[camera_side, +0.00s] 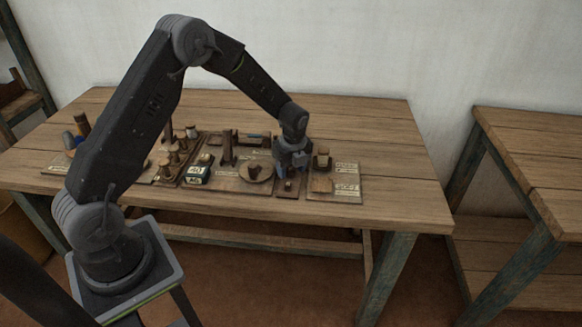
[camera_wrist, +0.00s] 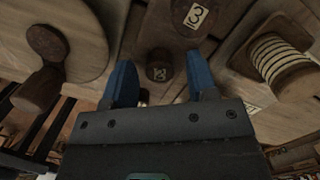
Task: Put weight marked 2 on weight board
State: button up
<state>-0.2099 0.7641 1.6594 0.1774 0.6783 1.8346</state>
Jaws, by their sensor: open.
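My gripper (camera_wrist: 160,90) is open, with its two blue fingertips apart. In the wrist view a small dark weight (camera_wrist: 160,72) stands between and just beyond the fingertips; its pale label appears to read 2. A larger brown weight marked 3 (camera_wrist: 194,16) stands beyond it. In the side view my gripper (camera_side: 291,172) is low over a narrow wooden board (camera_side: 291,212), with a small dark piece (camera_side: 288,186) below the jaws. The gripper partly hides what lies there. I cannot tell for sure which board is the weight board.
A thread-wound spool (camera_wrist: 283,66) lies right of the jaws. A round disc (camera_side: 256,175) with an upright piece is left, and a labelled black box (camera_side: 196,174) farther left. A wooden block (camera_side: 321,160) stands on the right board. The table's right end (camera_side: 400,165) is clear.

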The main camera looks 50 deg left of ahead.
jog(key=s+d+r+n+t, duration=0.1)
jog(key=s+d+r+n, duration=0.15)
jog(key=r, duration=0.75)
jog(key=s+d+r+n+t, duration=0.1)
jog(key=s+d+r+n, duration=0.15)
jog(key=r, duration=0.75)
jog(key=s+d+r+n+t, duration=0.1)
jog(key=s+d+r+n, duration=0.2)
jog(key=s+n, duration=0.4)
jog(key=s+d+r+n+t+h, duration=0.1)
jog(key=s+d+r+n+t, duration=0.1)
jog(key=s+n, duration=0.6)
jog(key=s+d+r, duration=0.1)
jog(key=s+d, duration=0.1)
jog(key=s, duration=0.4)
jog(key=shift+s, duration=0.4)
